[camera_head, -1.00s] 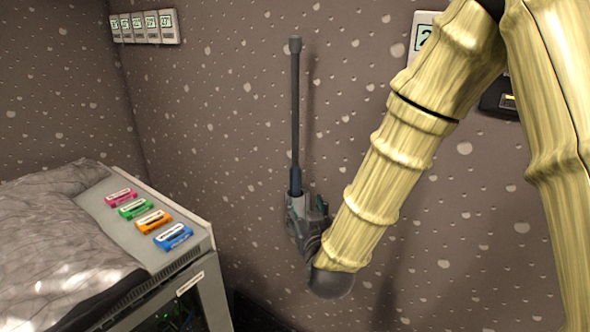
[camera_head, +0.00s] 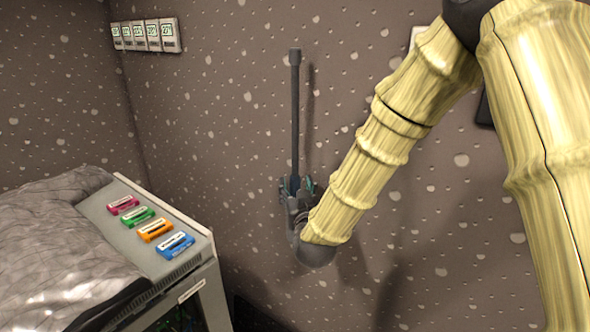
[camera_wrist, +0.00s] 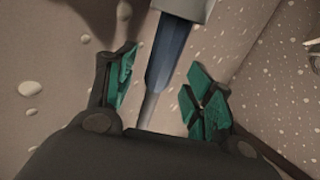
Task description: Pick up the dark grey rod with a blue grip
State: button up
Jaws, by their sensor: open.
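The dark grey rod (camera_head: 295,115) stands upright against the speckled wall in the head view, with a wider knob at its top. Its lower part is hidden behind my gripper (camera_head: 297,187). In the wrist view the rod's blue grip (camera_wrist: 172,50) lies between my two green-padded fingers, and the thinner grey shaft runs down toward the palm. My gripper (camera_wrist: 163,92) is open, with a visible gap between the grip and the pads on both sides.
A console (camera_head: 188,228) with pink, green, orange and blue labelled faders stands at the left, partly under a grey cover (camera_head: 60,235). Several small display boxes (camera_head: 147,36) are on the wall at upper left. The wall is close behind the rod.

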jog(key=shift+w+a+p, duration=0.2)
jog(key=shift+w+p, duration=0.1)
jog(key=shift+w, duration=1.15)
grip_shut()
jog(key=shift+r, duration=0.15)
